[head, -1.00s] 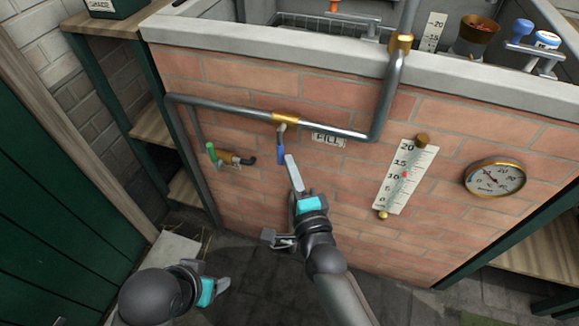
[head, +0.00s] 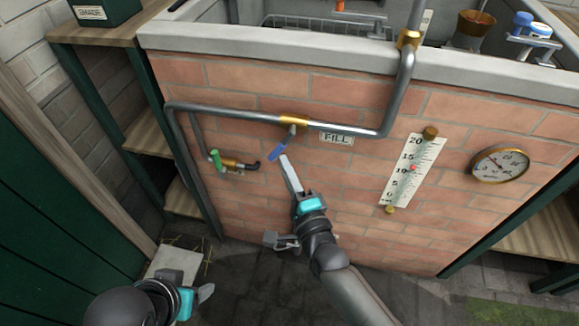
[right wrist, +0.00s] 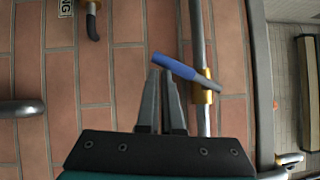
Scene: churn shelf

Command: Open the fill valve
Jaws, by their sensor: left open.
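The lever also shows in the right wrist view (right wrist: 175,66), across and just beyond the fingertips. My right gripper (head: 285,160) is at the blue end, with its fingers close together and nothing held between them. I cannot tell if it touches the lever. My left gripper (head: 206,291) is open and low at the left, away from the valve.
A green-handled tap (head: 216,159) sits left of the valve on the wall. A level scale (head: 413,170) and a round gauge (head: 500,165) are on the right. The vat's stone rim (head: 300,65) runs above.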

